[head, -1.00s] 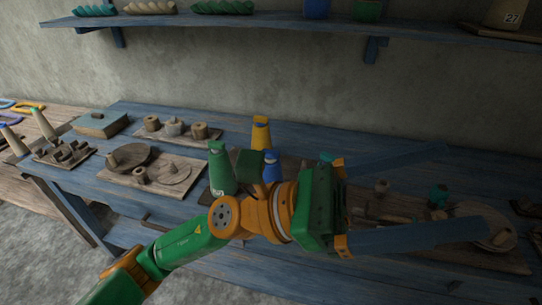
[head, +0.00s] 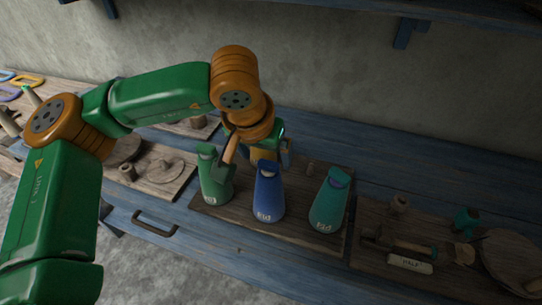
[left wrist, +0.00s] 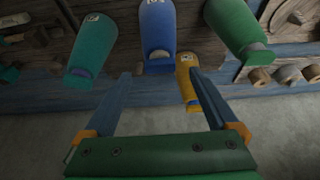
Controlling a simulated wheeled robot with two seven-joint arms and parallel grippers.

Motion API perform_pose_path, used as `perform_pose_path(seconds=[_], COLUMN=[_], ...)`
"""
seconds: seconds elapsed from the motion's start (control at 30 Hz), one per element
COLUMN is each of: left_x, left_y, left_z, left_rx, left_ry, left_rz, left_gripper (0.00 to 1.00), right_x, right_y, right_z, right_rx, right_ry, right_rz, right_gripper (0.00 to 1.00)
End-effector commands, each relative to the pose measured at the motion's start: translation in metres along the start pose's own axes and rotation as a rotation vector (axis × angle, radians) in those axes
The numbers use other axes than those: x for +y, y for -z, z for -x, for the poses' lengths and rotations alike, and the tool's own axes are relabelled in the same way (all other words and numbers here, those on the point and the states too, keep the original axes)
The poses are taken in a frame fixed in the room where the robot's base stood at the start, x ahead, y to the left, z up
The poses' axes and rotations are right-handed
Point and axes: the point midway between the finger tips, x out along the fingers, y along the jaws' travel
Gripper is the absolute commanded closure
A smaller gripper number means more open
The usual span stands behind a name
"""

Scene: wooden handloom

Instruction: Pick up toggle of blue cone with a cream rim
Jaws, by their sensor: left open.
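The blue cone (head: 268,196) stands upright on a wooden board, between a green cone (head: 214,183) and a teal cone (head: 329,203). In the left wrist view the blue cone (left wrist: 158,25) is at top centre, with a pale band near its tip. My left gripper (head: 283,148) is behind the blue cone in the head view, partly hidden by its own arm. In the left wrist view my left gripper (left wrist: 160,76) is open and empty, its fingers on either side of the picture's middle. The yellow cone (left wrist: 187,85) lies close to one finger there. My right gripper is out of view.
To the right, a board (head: 365,262) carries a small teal object (head: 465,222), a labelled block (head: 410,264) and a round disc (head: 510,258). A blue shelf (head: 480,20) runs along the wall above. Bare blue tabletop (head: 430,180) is free behind the right board.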

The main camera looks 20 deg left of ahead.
Motion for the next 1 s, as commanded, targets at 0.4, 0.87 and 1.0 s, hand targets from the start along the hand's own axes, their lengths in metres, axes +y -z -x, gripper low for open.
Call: perform_pose_path(seconds=[0.4,0.87,1.0], left_x=[0.000,0.000,0.000], left_y=[0.002,0.002,0.003], left_z=[-0.036,-0.035,-0.034], left_rx=[-0.002,-0.002,-0.001], left_ry=[-0.004,-0.005,-0.004], left_rz=[0.000,0.001,0.001], left_gripper=[0.07,0.95,0.95], right_x=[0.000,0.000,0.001], right_y=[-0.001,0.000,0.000], right_z=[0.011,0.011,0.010], right_rx=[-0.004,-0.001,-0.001], right_ry=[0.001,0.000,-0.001], right_rz=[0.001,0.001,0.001], right_gripper=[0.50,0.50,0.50])
